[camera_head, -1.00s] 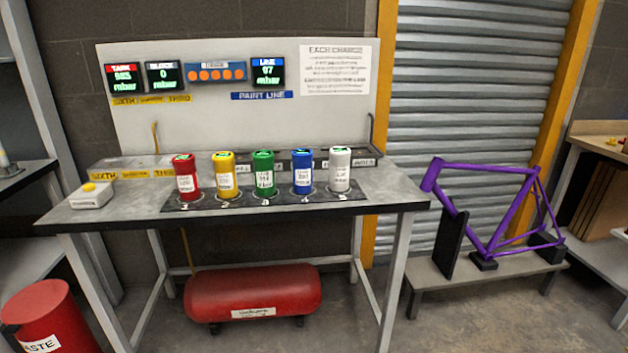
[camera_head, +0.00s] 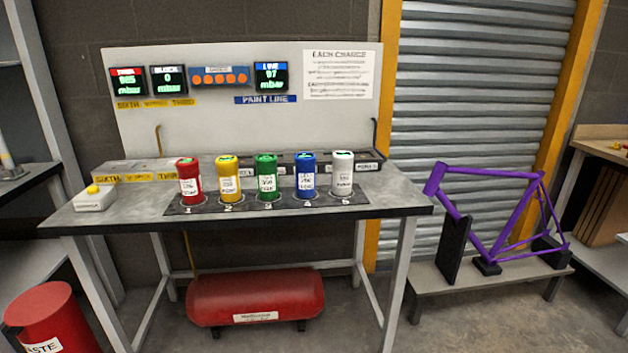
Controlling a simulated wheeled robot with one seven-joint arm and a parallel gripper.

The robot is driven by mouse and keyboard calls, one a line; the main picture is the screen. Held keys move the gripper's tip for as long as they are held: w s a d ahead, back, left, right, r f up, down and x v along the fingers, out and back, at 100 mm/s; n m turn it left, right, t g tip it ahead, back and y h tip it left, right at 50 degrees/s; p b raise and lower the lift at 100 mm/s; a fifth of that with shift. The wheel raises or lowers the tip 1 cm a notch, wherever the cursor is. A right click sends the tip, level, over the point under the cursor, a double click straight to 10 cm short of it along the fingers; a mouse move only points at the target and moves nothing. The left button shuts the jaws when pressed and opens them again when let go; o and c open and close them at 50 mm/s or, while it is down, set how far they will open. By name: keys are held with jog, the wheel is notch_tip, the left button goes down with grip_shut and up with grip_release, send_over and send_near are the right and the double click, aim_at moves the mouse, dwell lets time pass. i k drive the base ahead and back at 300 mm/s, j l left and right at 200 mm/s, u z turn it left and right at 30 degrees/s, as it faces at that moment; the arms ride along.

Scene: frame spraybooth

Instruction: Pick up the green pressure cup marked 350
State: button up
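The green pressure cup (camera_head: 267,170) stands upright on a dark strip on the workbench, third in a row, above the number 3. It has a white label whose writing is too small for me to read surely. A yellow cup (camera_head: 229,166) stands to its left and a blue cup (camera_head: 306,165) to its right. A red cup (camera_head: 188,168) is at the left end and a white cup (camera_head: 342,162) at the right end. The cups stand apart from each other. My gripper is not in view.
A white box with a yellow button (camera_head: 94,198) sits at the bench's (camera_head: 130,218) left end. A panel (camera_head: 240,130) with displays rises behind. A red tank (camera_head: 255,298) lies beneath. A waste bin (camera_head: 50,320) stands left, a low stand with a purple frame (camera_head: 490,172) right.

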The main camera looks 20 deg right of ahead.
aim_at(266, 167)
jog(key=i+j, duration=0.4)
jog(key=i, duration=0.15)
jog(key=i+j, duration=0.4)
jog(key=i+u, duration=0.05)
jog(key=i, duration=0.05)
